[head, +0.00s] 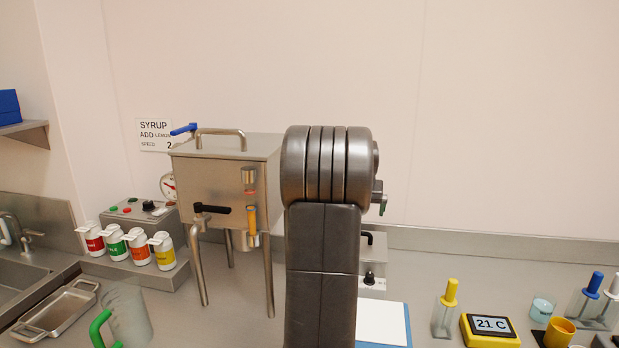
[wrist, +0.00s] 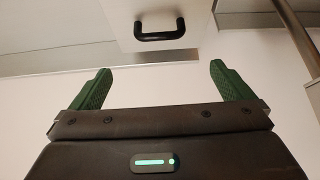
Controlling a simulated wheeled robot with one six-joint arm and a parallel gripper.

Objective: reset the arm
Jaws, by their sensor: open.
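My gripper (wrist: 160,72) shows in the wrist view with its two green fingers wide apart and nothing between them. In the head view, my dark arm stands upright in the middle and hides most of my gripper; only a small green and grey bit shows at its right edge. A pale panel with a black handle (wrist: 160,36) lies beyond the fingertips in the wrist view, apart from them.
A steel hopper (head: 212,178) on legs stands left of my arm. Several labelled bottles (head: 139,247), a steel tray (head: 62,308) and a green-handled jug (head: 128,315) are further left.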

